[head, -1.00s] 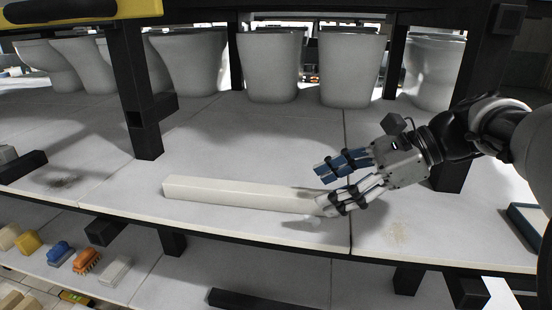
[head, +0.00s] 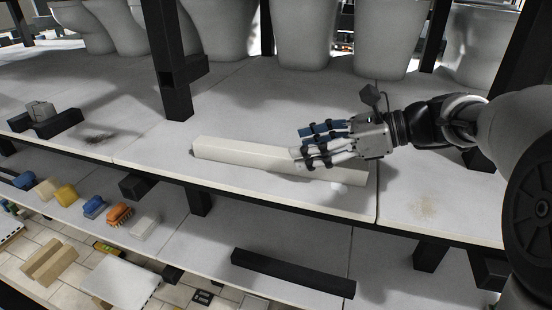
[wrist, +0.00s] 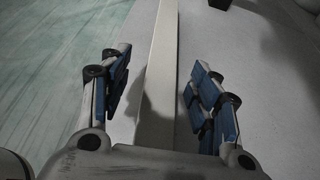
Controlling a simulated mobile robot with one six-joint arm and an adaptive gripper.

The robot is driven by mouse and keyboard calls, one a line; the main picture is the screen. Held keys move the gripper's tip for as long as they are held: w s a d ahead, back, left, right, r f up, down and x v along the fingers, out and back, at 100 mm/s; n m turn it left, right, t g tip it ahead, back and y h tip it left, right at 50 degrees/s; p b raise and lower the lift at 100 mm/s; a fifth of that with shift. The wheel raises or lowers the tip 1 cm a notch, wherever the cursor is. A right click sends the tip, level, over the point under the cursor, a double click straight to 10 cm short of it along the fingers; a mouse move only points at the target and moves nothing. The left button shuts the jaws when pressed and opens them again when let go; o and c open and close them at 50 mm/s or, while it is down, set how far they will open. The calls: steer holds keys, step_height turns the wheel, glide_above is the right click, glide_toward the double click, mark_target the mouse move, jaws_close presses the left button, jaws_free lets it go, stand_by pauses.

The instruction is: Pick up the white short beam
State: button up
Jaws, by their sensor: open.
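The white short beam (head: 240,153) lies flat on the pale shelf near its front edge in the head view. Its right part runs behind and under my gripper (head: 300,147). In the wrist view the beam (wrist: 158,85) runs lengthwise between the two open fingers of my gripper (wrist: 155,92), with a gap on each side. The fingers have blue pads and do not touch the beam there. How high the fingertips are above the shelf is hard to tell.
Black posts (head: 165,60) rise from the shelf (head: 130,145). White toilet bowls (head: 305,40) stand behind. Several brushes and blocks, including an orange brush (head: 119,214), lie on a lower ledge. A black beam (head: 292,273) lies below.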

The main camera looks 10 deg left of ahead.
mark_target(275, 151)
steer(key=x, duration=0.5)
steer(key=shift+w+a+f, duration=0.15)
steer(key=shift+w, duration=0.15)
steer(key=shift+s, duration=0.1)
steer(key=shift+c, duration=0.4)
jaws_close()
